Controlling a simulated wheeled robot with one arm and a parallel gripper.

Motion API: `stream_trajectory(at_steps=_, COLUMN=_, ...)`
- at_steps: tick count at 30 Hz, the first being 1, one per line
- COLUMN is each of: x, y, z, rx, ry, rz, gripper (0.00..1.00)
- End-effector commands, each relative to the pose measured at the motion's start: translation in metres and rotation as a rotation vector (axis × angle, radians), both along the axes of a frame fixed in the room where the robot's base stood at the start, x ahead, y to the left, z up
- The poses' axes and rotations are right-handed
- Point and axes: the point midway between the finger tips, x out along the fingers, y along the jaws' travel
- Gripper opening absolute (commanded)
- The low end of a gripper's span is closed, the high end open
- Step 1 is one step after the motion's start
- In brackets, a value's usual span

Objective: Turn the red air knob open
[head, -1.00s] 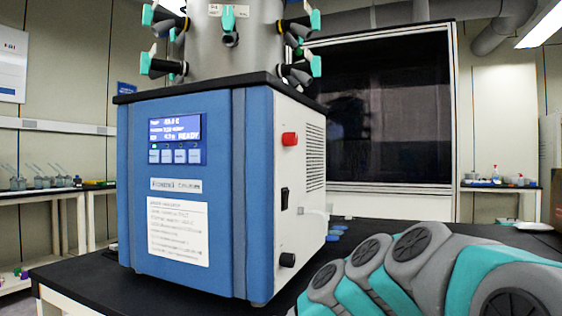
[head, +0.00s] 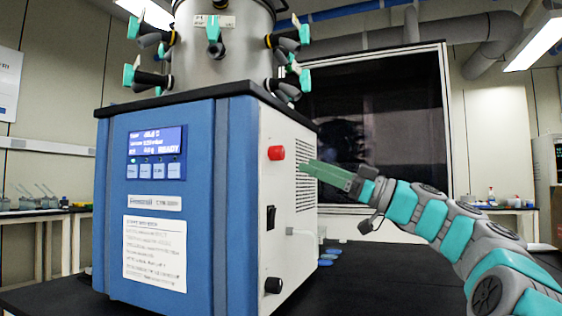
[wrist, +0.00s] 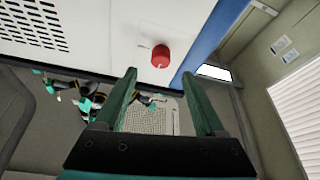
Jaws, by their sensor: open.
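The red air knob (head: 276,153) sticks out from the white side panel of the blue freeze dryer (head: 178,215). In the wrist view the red knob (wrist: 160,56) is beyond the fingertips, at a height in the picture between the two fingers. My gripper (head: 312,168) is to the right of the knob in the head view, apart from it. In the wrist view my gripper (wrist: 163,73) has its two green fingers spread, with nothing between them. No contact with the knob shows.
A black switch (head: 271,217) and a black lower knob (head: 273,285) are on the same side panel. Valves with teal handles (head: 215,32) ring the steel chamber above. Blue caps (head: 328,257) lie on the black bench (head: 400,285).

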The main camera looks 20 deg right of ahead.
Motion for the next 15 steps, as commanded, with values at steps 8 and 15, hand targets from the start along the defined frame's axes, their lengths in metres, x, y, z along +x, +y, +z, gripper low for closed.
stream_trajectory(at_steps=8, x=0.027, y=0.031, z=0.016, rx=0.001, ry=0.007, rz=0.001, gripper=0.72)
stream_trajectory(at_steps=15, x=0.04, y=0.047, z=0.024, rx=0.0, ry=0.007, rz=0.003, gripper=0.72)
